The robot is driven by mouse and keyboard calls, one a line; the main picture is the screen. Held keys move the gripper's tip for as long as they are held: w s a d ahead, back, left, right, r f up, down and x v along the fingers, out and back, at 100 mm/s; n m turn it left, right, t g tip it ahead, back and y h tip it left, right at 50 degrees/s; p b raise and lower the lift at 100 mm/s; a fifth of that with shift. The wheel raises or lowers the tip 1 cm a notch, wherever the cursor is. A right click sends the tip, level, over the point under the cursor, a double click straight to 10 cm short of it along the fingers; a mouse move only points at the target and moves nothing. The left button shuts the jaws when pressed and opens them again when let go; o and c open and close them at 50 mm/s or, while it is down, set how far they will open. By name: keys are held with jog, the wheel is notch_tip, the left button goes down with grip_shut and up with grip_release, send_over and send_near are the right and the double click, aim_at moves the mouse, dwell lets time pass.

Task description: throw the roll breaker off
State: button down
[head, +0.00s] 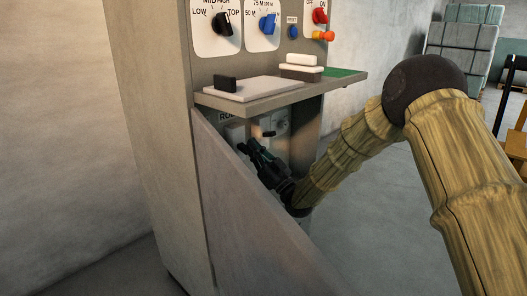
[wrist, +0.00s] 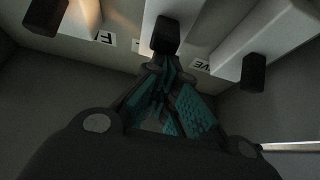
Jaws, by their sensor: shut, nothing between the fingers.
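The breaker recess (head: 305,130) is open below the shelf of the grey cabinet. A label beginning "RO" (head: 227,116) shows at its upper left, with a pale breaker (head: 234,133) below it, partly hidden. In the wrist view are three pale breakers with dark levers: a left lever (wrist: 46,15), a middle lever (wrist: 166,36) and a right lever (wrist: 253,72). Their labels are cut off, so I cannot tell there which is the roll breaker. My gripper (head: 252,147) is shut and empty in the recess. Its fingertips (wrist: 162,66) are just below the middle lever; contact is unclear.
A grey panel (head: 260,230) stands in front of the recess at the left. The shelf (head: 345,81) juts out above my gripper, carrying a flat board (head: 252,89) and a white block (head: 301,60). Knobs and buttons sit above. Floor at the right is open.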

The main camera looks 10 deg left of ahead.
jog(key=shift+r+p, duration=1.05)
jog(key=shift+r, duration=0.95)
jog(key=p+v, duration=0.1)
jog(key=v, duration=1)
jog(key=shift+p, duration=0.3)
